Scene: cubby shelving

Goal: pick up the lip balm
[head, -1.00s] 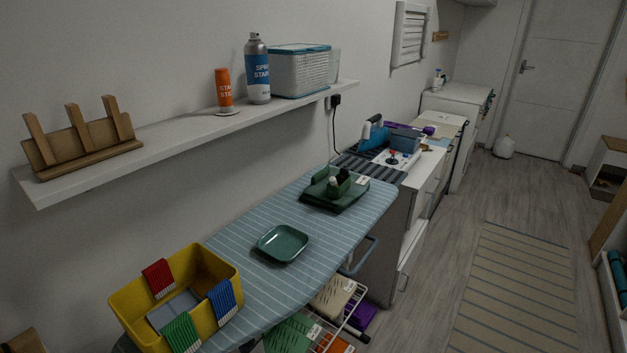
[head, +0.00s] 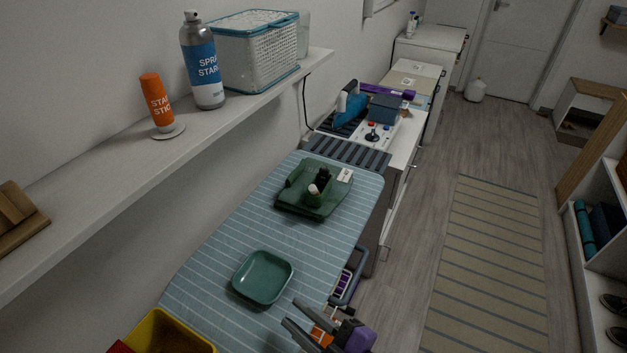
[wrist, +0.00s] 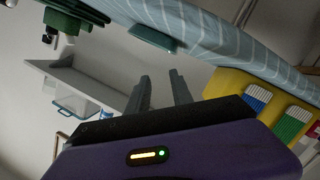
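No item is clearly readable as the lip balm. My gripper (head: 291,313) is open and empty near the board's front right edge, past the small green dish. Its two fingers are apart in the wrist view (wrist: 160,75).
The green dish (head: 262,278) lies on the striped ironing board (head: 215,270). A yellow bin (head: 165,330) is at the near end. A wall shelf (head: 105,185) holds an orange stick (head: 157,103), spray can (head: 203,65) and basket (head: 250,60).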

